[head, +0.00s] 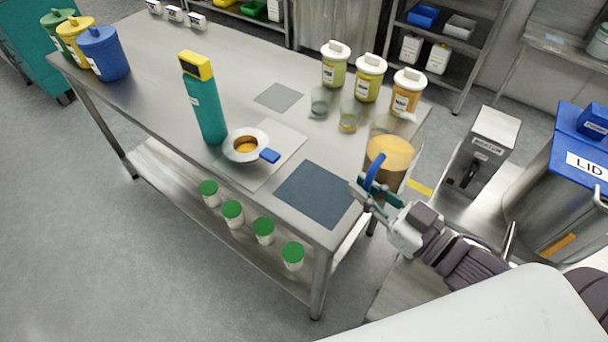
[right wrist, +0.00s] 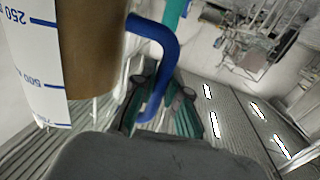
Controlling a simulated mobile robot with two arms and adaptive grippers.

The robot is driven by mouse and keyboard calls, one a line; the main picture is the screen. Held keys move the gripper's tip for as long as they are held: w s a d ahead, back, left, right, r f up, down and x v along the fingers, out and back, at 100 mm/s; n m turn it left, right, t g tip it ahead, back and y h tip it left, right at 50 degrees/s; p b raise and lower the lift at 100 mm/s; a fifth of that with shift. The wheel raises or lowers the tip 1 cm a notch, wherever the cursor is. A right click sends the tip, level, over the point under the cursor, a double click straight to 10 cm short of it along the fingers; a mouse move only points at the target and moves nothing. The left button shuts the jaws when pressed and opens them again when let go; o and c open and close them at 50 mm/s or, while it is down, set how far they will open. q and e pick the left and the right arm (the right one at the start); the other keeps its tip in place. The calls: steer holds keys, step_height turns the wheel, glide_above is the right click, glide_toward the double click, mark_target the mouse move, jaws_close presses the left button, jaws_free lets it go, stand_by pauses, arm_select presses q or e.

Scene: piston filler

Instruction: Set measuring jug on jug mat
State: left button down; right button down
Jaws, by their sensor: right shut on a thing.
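The measuring jug (head: 389,160) is clear, with brown-yellow contents and a blue handle. It looks roughly upright, off the right edge of the steel table, and its base is partly hidden by my gripper. My right gripper (head: 372,192) is shut on the handle. In the right wrist view the jug (right wrist: 92,50) shows a white scale strip, and its handle passes between the fingers of the gripper (right wrist: 160,100). A dark blue mat (head: 313,194), probably the jug mat, lies bare at the table's near right corner, left of the jug. My left gripper is not in view.
On the table (head: 150,60), a white dish (head: 246,145) and a teal bottle with yellow top (head: 204,98) stand left of the dark mat. Two small glasses (head: 349,115) and several white-lidded jars (head: 370,78) stand behind. A steel hopper (head: 570,180) is at right.

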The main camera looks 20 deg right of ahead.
steer(key=shift+w+a+f+b, duration=0.25)
steer(key=shift+w+a+f, duration=1.15)
steer(key=shift+f, duration=0.35)
steer(key=shift+w+a+f+b, duration=0.3)
steer(key=shift+w+a+f, duration=1.15)
steer(key=shift+f, duration=0.3)
steer(key=shift+w+a+f+b, duration=0.25)
steer(key=shift+w+a+f, duration=1)
steer(key=shift+a+f, duration=0.4)
steer(key=shift+d+f, duration=0.15)
steer(key=shift+f, duration=0.05)
steer(key=c, duration=1.2)
jaws_free()
steer(key=shift+f, duration=0.15)
